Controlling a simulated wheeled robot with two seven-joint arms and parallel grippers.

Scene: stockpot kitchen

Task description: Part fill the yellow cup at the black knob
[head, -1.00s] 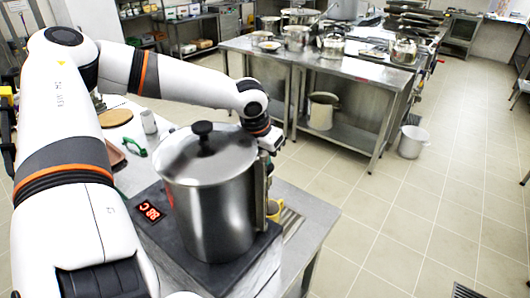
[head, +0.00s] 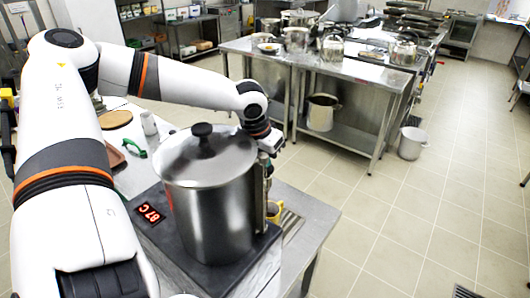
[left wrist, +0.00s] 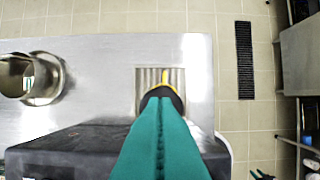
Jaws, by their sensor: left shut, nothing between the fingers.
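The large steel stockpot (head: 208,195) stands lidded on a black heating base whose red display (head: 150,213) seems to read 87 C. A black knob (head: 203,130) tops its lid. The yellow cup (head: 273,211) is low beside the pot's right side, mostly hidden; a sliver of yellow also shows in the left wrist view (left wrist: 165,77), over a slatted grate. My left gripper (head: 268,146) is at the pot's right side, partly hidden by the pot. In the left wrist view its teal fingers (left wrist: 163,115) are together and empty, above the cup. A dark part sits at their tip. The tap's knob is not clear.
A steel vessel (left wrist: 30,78) stands on the counter in the left wrist view. A green-handled item (head: 134,148) and a pale cylinder (head: 149,123) lie left of the pot. The counter's right edge is close beyond the grate (head: 290,224). Open floor lies to the right.

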